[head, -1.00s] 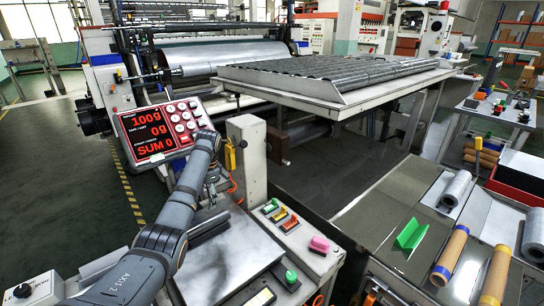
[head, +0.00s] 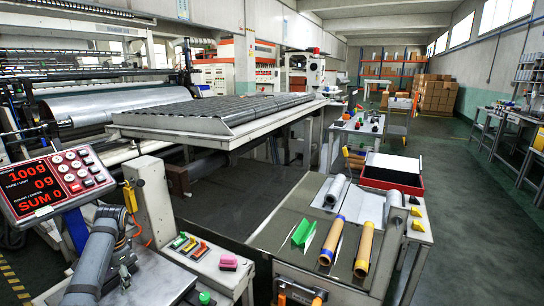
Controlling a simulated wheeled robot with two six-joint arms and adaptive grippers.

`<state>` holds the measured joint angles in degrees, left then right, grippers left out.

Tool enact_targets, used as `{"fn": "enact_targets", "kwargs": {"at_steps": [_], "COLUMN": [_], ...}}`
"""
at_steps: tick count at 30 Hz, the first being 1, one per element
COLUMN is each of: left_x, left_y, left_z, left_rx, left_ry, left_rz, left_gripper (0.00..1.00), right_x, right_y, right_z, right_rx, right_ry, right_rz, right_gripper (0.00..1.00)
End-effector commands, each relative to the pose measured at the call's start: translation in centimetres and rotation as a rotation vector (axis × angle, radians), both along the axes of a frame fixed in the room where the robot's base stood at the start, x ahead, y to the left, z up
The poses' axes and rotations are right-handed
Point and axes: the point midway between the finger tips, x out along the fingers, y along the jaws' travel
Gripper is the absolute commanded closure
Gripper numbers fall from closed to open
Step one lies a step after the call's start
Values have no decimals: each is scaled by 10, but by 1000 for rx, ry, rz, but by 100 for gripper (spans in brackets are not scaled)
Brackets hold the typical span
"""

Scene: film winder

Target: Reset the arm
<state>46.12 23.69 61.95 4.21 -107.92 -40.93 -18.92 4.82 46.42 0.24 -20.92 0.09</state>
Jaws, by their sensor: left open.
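My left arm comes up from the lower left and bends at the wrist beside the weighing display (head: 57,182). My left gripper (head: 122,272) hangs below the wrist, low over the grey metal scale plate (head: 165,272). It is open, and I see nothing held in it. The display is red and reads 100g, 0g and SUM 0. My right gripper is not in view.
A side table (head: 275,228) holds a green bracket (head: 303,231) and yellow-brown rolls (head: 333,240). A slatted platform (head: 215,112) stands behind. The right-hand floor (head: 465,225) is clear.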

Motion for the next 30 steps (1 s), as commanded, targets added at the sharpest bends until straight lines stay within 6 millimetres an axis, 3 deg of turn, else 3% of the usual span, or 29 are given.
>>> {"fn": "enact_targets", "kwargs": {"at_steps": [5,11,14,18,24,30], "left_x": [-13,-42,-70,-126,-188,-232], "left_y": [-22,-59,-87,-133,-174,-196], "left_z": [-33,-78,-103,-129,-132,-120], "left_rx": [28,44,36,-8,-78,-134], "left_ry": [-29,-89,-131,-210,-288,-340], "left_rz": [2,11,25,70,150,224], "left_gripper": [32,32,32,32,32,32], "right_x": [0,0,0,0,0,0], "right_y": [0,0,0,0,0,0], "right_z": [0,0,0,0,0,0], "right_rx": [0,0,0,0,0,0], "right_ry": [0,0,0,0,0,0], "right_rz": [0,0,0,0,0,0], "right_gripper": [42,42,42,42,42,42]}}
